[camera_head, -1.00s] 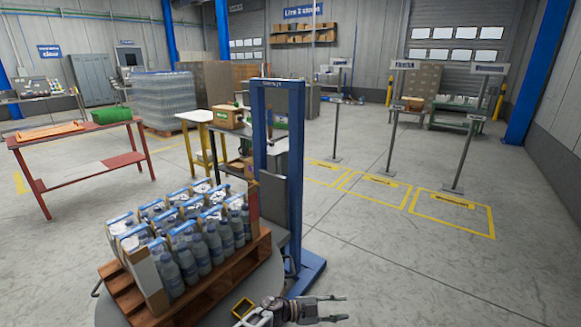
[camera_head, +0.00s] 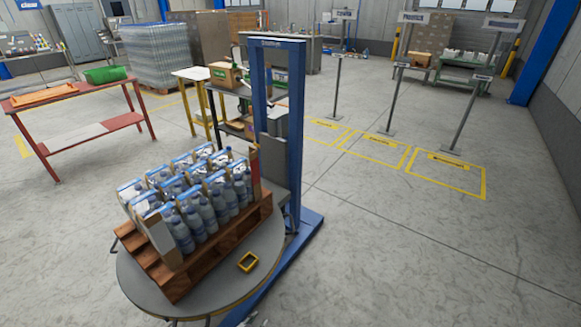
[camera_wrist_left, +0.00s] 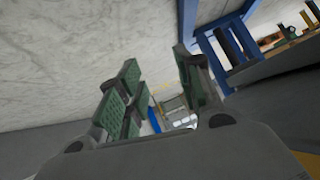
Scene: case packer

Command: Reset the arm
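My left gripper (camera_wrist_left: 158,78) shows in the left wrist view. Its two fingers with green ribbed pads stand apart, with nothing between them but the distant floor and scene. In the head view neither gripper can be made out; only a small pale sliver shows at the bottom edge, too little to identify. My right gripper is not in view.
A round turntable (camera_head: 205,300) holds a wooden pallet (camera_head: 180,283) with packs of bottles (camera_head: 190,205) and a small yellow frame (camera_head: 248,262). A blue mast (camera_head: 296,150) stands behind it. A red table (camera_head: 85,140) is at left.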

